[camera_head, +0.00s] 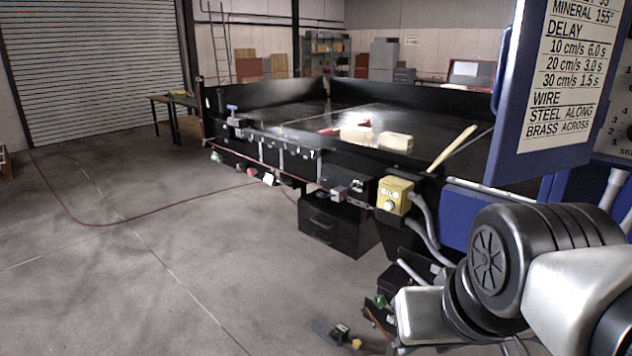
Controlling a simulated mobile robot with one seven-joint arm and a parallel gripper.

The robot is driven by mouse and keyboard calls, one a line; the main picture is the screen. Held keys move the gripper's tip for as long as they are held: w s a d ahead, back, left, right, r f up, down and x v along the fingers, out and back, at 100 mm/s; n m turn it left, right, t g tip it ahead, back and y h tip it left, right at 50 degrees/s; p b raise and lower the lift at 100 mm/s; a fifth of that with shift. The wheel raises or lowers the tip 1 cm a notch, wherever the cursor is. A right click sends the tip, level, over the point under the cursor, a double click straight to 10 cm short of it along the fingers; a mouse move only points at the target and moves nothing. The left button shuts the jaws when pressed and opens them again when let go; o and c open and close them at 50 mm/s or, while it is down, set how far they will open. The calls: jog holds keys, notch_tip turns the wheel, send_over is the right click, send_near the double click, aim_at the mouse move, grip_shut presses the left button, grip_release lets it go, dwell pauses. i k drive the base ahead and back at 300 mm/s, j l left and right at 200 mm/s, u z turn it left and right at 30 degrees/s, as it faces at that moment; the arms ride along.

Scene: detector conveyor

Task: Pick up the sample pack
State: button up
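Two cream, block-like packs lie on the black conveyor bed: a left one (356,133) and a right one (395,142), nearer the front edge. I cannot tell which, if either, is the sample pack. A flat red item (330,130) lies just left of them, partly hidden. My arm shows at the lower right, well apart from the packs. I cannot make out my gripper's fingers in this view.
The conveyor (270,92) has raised black walls at its back and left. A pale stick (452,147) leans at its right end. A yellow control box (395,195) juts from its front. A blue cabinet with a text panel (560,75) stands right. Open floor lies left.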

aim_at(361, 136)
jog(key=i+j+u, duration=0.3)
jog(key=i+u, duration=0.15)
jog(key=i, duration=0.15)
jog(key=i+j+u, duration=0.1)
jog(key=i+u, duration=0.35)
jog(key=i, duration=0.2)
jog(key=i+z, duration=0.2)
jog(key=i, duration=0.3)
jog(key=i+j+z, duration=0.2)
jog(key=i, duration=0.3)
jog(key=i+z, duration=0.2)
jog(key=i, duration=0.3)
jog(key=j, duration=0.1)
